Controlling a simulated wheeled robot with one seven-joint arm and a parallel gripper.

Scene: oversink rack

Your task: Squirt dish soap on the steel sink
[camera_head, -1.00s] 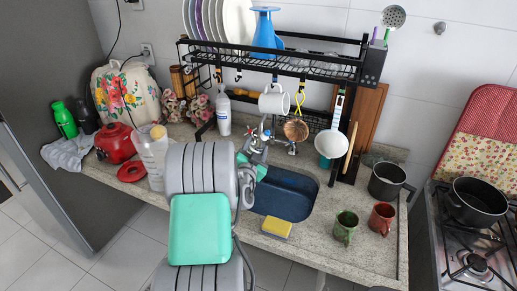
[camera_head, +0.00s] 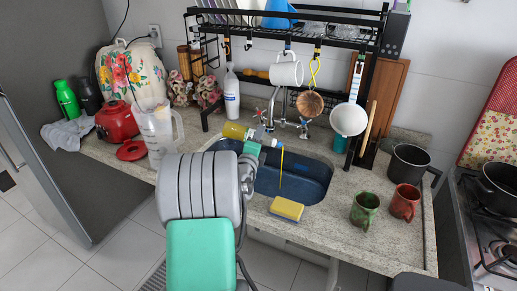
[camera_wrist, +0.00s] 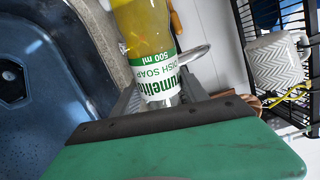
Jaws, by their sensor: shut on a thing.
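A clear dish soap bottle with yellow liquid (camera_head: 236,131) is in my gripper (camera_head: 254,145), tipped on its side above the left part of the sink. Its green and white label fills the middle of the wrist view (camera_wrist: 155,68). My gripper is shut around the bottle; the fingers are partly hidden by my arm. The dark blue-looking sink (camera_head: 308,180) lies below and to the right. A thin yellow stream (camera_head: 281,168) shows over the basin, ending near its front side. The sink also fills the left of the wrist view (camera_wrist: 40,85).
A yellow sponge (camera_head: 287,208) lies at the sink's front edge. The faucet (camera_head: 283,112) stands behind. A black rack (camera_head: 330,42) with a hanging white mug (camera_head: 286,70) and pans is above. Green (camera_head: 365,209) and red (camera_head: 405,202) mugs stand right; a blender jug (camera_head: 158,132) stands left.

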